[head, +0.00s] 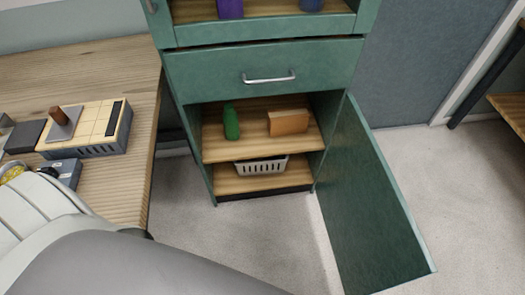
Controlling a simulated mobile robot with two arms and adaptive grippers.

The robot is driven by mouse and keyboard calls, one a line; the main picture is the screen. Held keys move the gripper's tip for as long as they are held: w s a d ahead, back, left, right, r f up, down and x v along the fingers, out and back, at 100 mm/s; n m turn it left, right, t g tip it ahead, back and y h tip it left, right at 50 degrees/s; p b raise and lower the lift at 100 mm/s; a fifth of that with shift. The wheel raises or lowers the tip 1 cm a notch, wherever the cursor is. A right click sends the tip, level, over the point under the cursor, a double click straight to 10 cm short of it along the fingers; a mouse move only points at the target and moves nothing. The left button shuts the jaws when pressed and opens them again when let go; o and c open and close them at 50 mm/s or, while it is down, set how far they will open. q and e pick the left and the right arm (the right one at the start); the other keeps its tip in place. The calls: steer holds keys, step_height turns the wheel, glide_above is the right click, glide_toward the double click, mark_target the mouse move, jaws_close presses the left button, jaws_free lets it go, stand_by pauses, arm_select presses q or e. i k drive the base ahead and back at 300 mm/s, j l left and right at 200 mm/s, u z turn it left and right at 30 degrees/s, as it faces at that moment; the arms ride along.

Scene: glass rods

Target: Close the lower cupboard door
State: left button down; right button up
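The lower cupboard door (368,205) is a green panel, hinged at the right side of the green cupboard (185,95). It stands wide open, swung out towards me and to the right. The compartment behind it is exposed, with a wooden shelf (255,148) inside. I see no handle on the face of the door that shows. A large grey and white part of my own body fills the lower left. Neither my left nor my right gripper is in view.
A green bottle (231,124), an orange-brown box (288,122) and a white basket (262,166) are inside the cupboard. A closed drawer (267,72) is above. A wooden table (125,185) with several items stands at the left. Carpet floor (235,240) is clear before the cupboard.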

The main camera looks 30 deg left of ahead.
mark_target(378, 245)
steer(key=l+u, duration=0.55)
steer(key=u, duration=0.25)
steer(key=k+l+u, duration=0.1)
steer(key=l+u, duration=0.15)
steer(key=u, duration=0.15)
steer(key=k+l+u, duration=0.1)
steer(key=l, duration=0.35)
steer(key=k+l, duration=0.3)
steer(key=l, duration=0.15)
steer(key=k+l+u, duration=0.15)
steer(key=l, duration=0.3)
steer(key=k+l+u, duration=0.1)
steer(key=k+l, duration=0.15)
steer(key=l, duration=0.15)
steer(key=k+l+u, duration=0.1)
steer(key=l, duration=0.3)
steer(key=k+z, duration=0.2)
steer(key=z, duration=0.25)
